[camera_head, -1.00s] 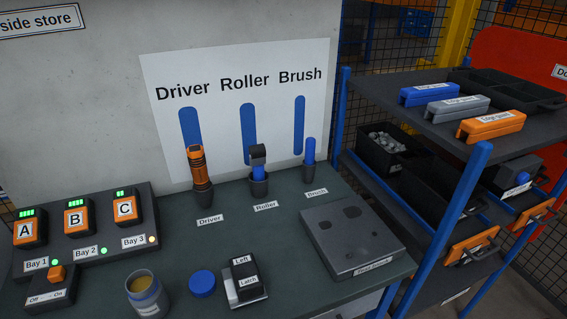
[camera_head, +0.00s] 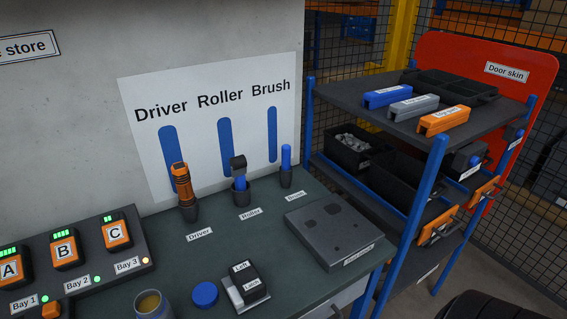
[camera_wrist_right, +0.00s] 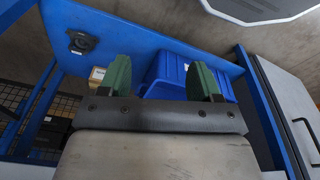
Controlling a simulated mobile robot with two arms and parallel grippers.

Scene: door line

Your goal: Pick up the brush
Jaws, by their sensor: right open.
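The brush (camera_head: 286,158) stands upright in a small dark cup at the back of the bench, its blue handle showing and its lower end hidden. It is below the word "Brush" on the white board and behind a "Brush" label. The roller (camera_head: 239,175) and the orange driver (camera_head: 182,184) stand in similar cups to its left. My right gripper (camera_wrist_right: 160,78) shows only in the right wrist view, with its green fingers apart and nothing seen held between them. The brush is not in that view. My left gripper is not in view.
A dark flat box (camera_head: 333,232) lies on the bench in front of the brush. A latch block (camera_head: 247,288) and blue lid (camera_head: 205,294) are nearer. A blue-posted shelf rack (camera_head: 412,235) stands right. In the right wrist view, a blue bin (camera_wrist_right: 170,75) is beyond the fingers.

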